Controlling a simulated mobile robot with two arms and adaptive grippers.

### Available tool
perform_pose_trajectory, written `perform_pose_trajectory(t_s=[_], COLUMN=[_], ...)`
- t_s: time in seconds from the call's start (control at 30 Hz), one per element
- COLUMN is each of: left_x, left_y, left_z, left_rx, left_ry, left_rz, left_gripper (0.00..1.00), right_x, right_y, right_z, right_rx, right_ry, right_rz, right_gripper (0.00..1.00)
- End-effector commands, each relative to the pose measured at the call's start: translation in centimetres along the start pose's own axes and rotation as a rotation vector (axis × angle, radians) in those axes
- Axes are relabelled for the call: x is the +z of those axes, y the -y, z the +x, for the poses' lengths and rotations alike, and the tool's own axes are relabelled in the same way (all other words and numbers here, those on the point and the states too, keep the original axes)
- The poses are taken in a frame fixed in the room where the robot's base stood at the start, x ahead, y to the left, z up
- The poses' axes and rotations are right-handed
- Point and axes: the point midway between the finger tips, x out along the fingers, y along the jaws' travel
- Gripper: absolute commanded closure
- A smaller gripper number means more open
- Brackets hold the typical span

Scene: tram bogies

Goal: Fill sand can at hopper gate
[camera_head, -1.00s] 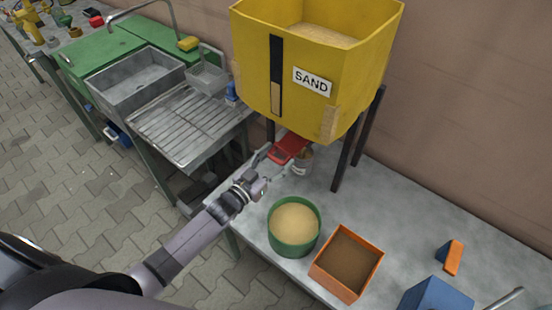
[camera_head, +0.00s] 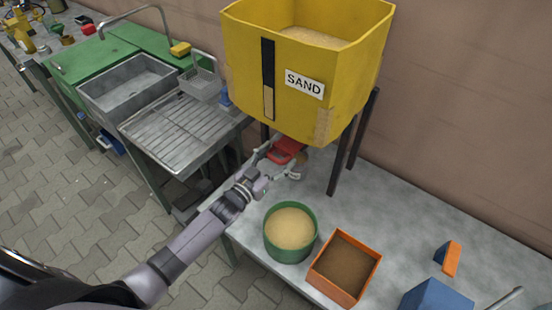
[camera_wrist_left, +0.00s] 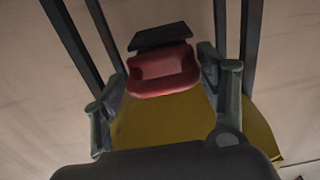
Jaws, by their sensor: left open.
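The yellow hopper (camera_head: 300,105) marked SAND stands on dark legs, with sand inside. Its red gate (camera_head: 287,149) juts out under the bottom edge. In the left wrist view the red gate (camera_wrist_left: 162,72) lies between the two fingers, below a dark plate, and the hopper's yellow underside (camera_wrist_left: 160,118) shows behind. My left gripper (camera_head: 279,160) is open at the gate, its fingers spread to either side; contact cannot be told. My right gripper is out of view.
A green round tub (camera_head: 291,232) of sand and an orange box (camera_head: 345,268) of brown material stand on the grey bench (camera_head: 400,215) near its front edge. A blue box (camera_head: 436,297) and an orange-and-blue piece (camera_head: 450,258) lie right. A sink (camera_head: 128,85) stands left.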

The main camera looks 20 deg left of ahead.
Motion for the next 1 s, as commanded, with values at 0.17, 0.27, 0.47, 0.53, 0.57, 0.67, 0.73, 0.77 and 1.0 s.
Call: perform_pose_trajectory(t_s=[0.17,0.27,0.47,0.53,0.57,0.67,0.73,0.77,1.0], left_x=[0.2,0.2,0.2,0.2,0.2,0.2,0.1,0.1,0.0], left_y=[0.0,0.0,0.0,-0.1,-0.1,-0.1,-0.1,-0.1,-0.1], left_z=[-1.1,-2.7,-7.0,-8.4,-8.9,-10.3,-11.1,-11.3,-11.9], left_rx=[0.0,0.0,0.0,0.001,0.001,0.001,0.001,0.001,0.001], left_ry=[0.004,0.004,0.006,0.004,0.004,0.004,0.002,0.002,0.0], left_rz=[-0.001,-0.002,0.001,0.001,0.0,0.0,0.0,0.0,0.0], left_gripper=[0.33,0.33,0.33,0.33,0.33,0.33,0.33,0.33,0.33], right_x=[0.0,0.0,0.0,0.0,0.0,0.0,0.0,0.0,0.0], right_y=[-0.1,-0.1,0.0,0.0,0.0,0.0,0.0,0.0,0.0], right_z=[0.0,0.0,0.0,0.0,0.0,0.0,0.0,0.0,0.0], right_rx=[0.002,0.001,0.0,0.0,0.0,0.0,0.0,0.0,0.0], right_ry=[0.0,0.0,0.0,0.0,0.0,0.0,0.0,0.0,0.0], right_rz=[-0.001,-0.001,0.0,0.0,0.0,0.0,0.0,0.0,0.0], right_gripper=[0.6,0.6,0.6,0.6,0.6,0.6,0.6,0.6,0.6])
